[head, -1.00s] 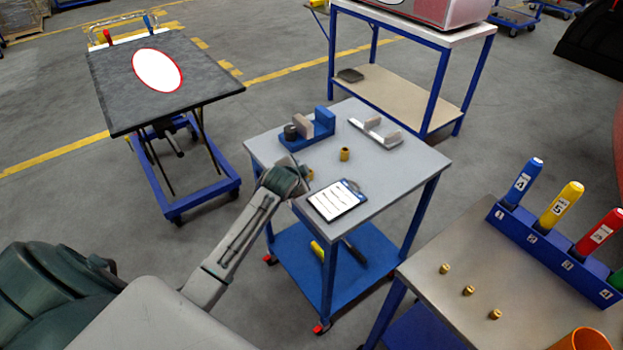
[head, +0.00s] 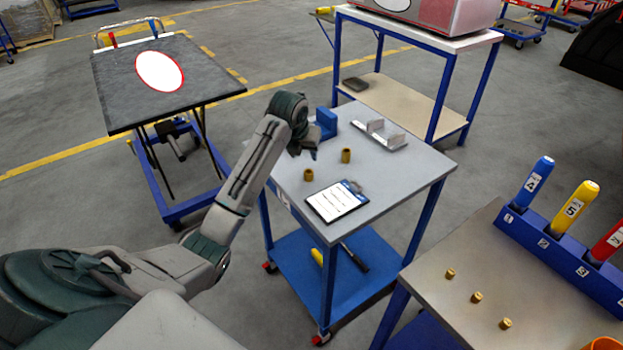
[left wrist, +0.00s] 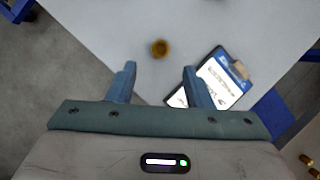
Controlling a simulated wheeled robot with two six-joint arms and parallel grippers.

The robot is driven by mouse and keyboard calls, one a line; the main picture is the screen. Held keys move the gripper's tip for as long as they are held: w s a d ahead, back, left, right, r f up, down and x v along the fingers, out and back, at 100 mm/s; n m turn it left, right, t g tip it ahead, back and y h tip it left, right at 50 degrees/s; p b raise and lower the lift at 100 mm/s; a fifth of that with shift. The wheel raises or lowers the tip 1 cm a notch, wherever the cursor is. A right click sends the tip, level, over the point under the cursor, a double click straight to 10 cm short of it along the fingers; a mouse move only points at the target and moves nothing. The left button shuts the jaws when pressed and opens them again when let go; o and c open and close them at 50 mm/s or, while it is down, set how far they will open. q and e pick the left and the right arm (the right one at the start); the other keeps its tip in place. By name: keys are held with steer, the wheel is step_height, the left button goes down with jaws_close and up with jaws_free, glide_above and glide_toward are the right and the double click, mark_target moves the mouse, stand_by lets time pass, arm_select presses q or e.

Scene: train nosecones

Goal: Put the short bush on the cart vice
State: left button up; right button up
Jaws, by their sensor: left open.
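Two brass bushes stand on the grey cart top: a nearer, slightly shorter-looking one (head: 308,175) and a farther one (head: 346,156). The nearer bush also shows in the left wrist view (left wrist: 159,48), beyond the fingertips and between their lines. My left gripper (left wrist: 159,75) is open and empty, above the cart. In the head view the gripper (head: 304,153) is over the cart's left part, apart from both bushes. The blue cart vice (head: 327,123) is mostly hidden behind my left wrist; only its blue end block shows. My right gripper is not in view.
A clipboard (head: 337,200) lies at the cart's front, and a grey bracket (head: 380,134) at its back. A bench (head: 430,290) at right holds several small brass pieces and a blue rack (head: 560,245) with coloured handles. The cart's right side is clear.

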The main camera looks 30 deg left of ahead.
arm_select(q)
steer(key=m+p, duration=0.1)
glide_above(307, 170)
steer(key=s+d, duration=0.1)
steer(key=s, duration=0.1)
step_height(307, 170, down, 5)
steer(key=shift+s+r, duration=0.1)
steer(key=shift+s, duration=0.05)
steer(key=shift+f+p, duration=0.3)
steer(key=shift+p, duration=0.1)
steer(key=p+x, duration=0.1)
steer(key=x, duration=0.2)
steer(key=shift+f, duration=0.35)
steer(key=shift+w+f, duration=0.2)
steer(key=shift+f, duration=0.25)
steer(key=c, duration=1)
steer(key=shift+o, duration=0.2)
steer(key=shift+r, duration=0.1)
